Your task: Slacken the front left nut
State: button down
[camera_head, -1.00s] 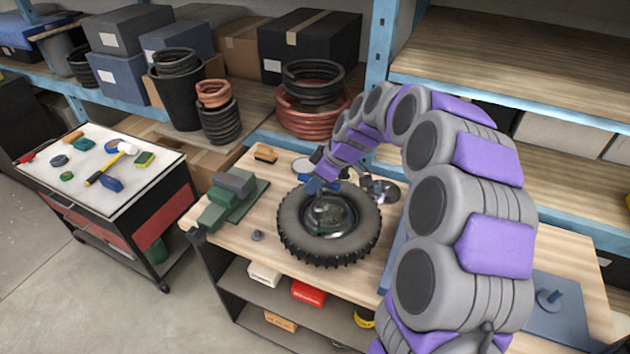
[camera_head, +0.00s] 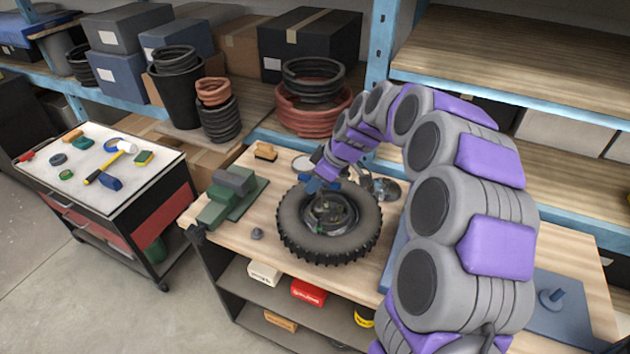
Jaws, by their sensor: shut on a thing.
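A black knobbly tyre on a metal wheel (camera_head: 300,236) lies flat on the wooden workbench (camera_head: 385,262). The hub with its fittings sits in the middle of the wheel. My arm curves over from the right, and my gripper (camera_head: 325,192) is at the back edge of the hub, pointing down into it. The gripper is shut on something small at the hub. The nuts are too small to make out singly, and the jaw tips are partly hidden, so I cannot tell which nut is held.
A green and grey vice (camera_head: 230,195) stands left of the wheel, with a small grey knob (camera_head: 257,234) nearby. A brush (camera_head: 265,152) and round metal parts (camera_head: 385,189) lie behind. A blue shelf post (camera_head: 380,50) rises behind the bench. A tool cart (camera_head: 105,175) stands at left.

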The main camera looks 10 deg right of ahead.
jog(key=shift+w+f+b, duration=0.1)
jog(key=shift+b, duration=0.35)
jog(key=shift+n+g+b, duration=0.3)
jog(key=shift+n+b, duration=0.4)
jog(key=shift+b, duration=0.35)
dwell(0.5)
